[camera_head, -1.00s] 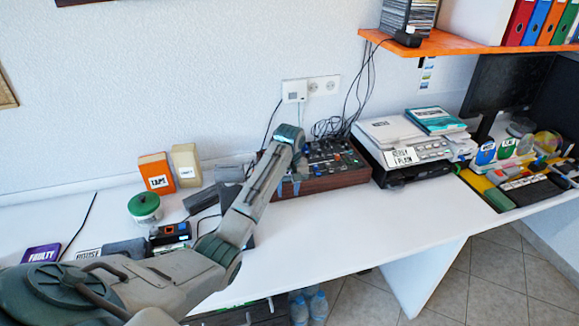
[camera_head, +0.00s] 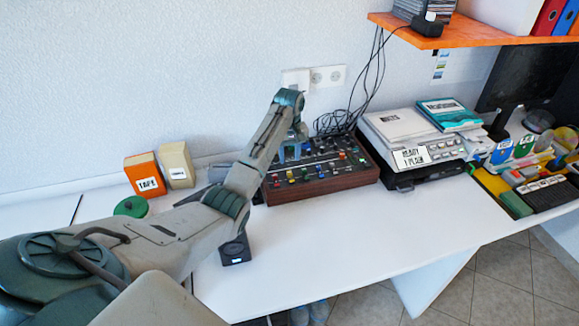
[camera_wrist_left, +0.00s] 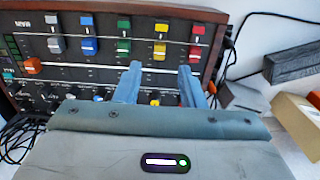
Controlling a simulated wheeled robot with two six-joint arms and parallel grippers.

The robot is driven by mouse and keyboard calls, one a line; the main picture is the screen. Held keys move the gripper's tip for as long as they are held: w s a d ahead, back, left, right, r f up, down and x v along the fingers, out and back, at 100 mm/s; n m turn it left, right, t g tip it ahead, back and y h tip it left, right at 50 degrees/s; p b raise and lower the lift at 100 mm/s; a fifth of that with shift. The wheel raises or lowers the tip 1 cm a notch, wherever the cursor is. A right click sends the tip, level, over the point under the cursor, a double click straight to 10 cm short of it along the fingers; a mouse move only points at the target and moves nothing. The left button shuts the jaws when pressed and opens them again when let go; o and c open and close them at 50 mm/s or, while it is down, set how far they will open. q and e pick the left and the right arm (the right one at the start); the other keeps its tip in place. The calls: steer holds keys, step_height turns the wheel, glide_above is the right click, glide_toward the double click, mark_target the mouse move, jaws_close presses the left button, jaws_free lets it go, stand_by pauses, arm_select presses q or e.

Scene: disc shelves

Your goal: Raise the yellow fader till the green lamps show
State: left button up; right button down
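The mixer (camera_head: 325,187), a dark panel with wooden sides, sits at the back of the desk. Its yellow fader (camera_head: 290,176) is in a row of coloured ones; in the left wrist view the yellow fader (camera_wrist_left: 160,49) lies between the green (camera_wrist_left: 124,46) and red (camera_wrist_left: 196,50) ones. My left gripper (camera_head: 293,152) is over the mixer. In the left wrist view the left gripper (camera_wrist_left: 160,70) is open and empty, its fingertips just short of the yellow cap and either side of its line. Small lamps (camera_wrist_left: 11,45) at the panel's edge look dim greenish; their state is unclear.
A printer (camera_head: 410,145) with books on it stands right of the mixer. Orange and cream boxes (camera_head: 160,168) stand left, by the wall. An orange shelf (camera_head: 480,38) overhangs at upper right. Cables hang behind the mixer.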

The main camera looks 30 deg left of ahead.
mark_target(289, 172)
arm_select(q)
step_height(289, 172, down, 4)
steer(key=shift+r, duration=0.2)
step_height(289, 172, down, 2)
steer(key=shift+w+a+f+p, duration=0.1)
steer(key=shift+f+p, duration=0.1)
steer(key=shift+p, duration=0.15)
steer(key=shift+f, duration=0.4)
steer(key=c, duration=0.7)
jaws_close()
arm_select(e)
steer(key=shift+w+a+r, duration=0.15)
steer(key=shift+w+r, duration=0.15)
steer(key=shift+r, duration=0.25)
